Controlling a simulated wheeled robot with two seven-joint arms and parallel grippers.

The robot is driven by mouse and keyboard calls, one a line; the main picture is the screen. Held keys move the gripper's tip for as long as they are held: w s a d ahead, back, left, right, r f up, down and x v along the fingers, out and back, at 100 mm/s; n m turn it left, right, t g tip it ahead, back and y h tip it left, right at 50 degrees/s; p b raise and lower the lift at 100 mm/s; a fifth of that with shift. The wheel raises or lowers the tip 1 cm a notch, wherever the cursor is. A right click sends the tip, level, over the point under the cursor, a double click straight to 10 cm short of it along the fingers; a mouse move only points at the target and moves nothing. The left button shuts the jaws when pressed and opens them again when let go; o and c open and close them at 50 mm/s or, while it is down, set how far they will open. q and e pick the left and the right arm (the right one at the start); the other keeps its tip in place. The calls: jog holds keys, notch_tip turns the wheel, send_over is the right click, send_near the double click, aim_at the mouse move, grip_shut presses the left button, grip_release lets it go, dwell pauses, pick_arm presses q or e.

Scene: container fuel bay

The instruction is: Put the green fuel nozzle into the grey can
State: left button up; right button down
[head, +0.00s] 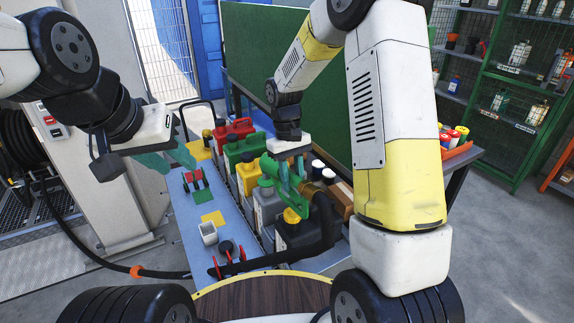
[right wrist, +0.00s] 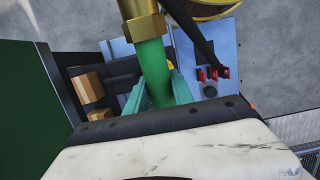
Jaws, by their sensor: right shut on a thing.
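The green fuel nozzle (head: 297,184) is held by my right gripper (head: 284,168) above the row of cans. In the right wrist view the teal fingers clasp the nozzle's green body (right wrist: 152,70), with a brass collar (right wrist: 145,27) beyond them. A black hose (head: 327,225) hangs from the nozzle. The grey can (head: 267,207) stands just left of and below the nozzle, which appears apart from it; its opening is hard to make out. My left gripper (head: 172,160) is empty, its teal fingers apart, over the bench's left side.
Red (head: 235,128), green (head: 244,149) and yellow (head: 247,176) cans stand behind the grey can. A black can (head: 297,238) with a yellow cap is in front. A green panel (head: 325,80) stands behind.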

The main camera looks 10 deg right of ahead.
jog(key=c, duration=1)
grip_release()
jog(key=shift+v, duration=3.9)
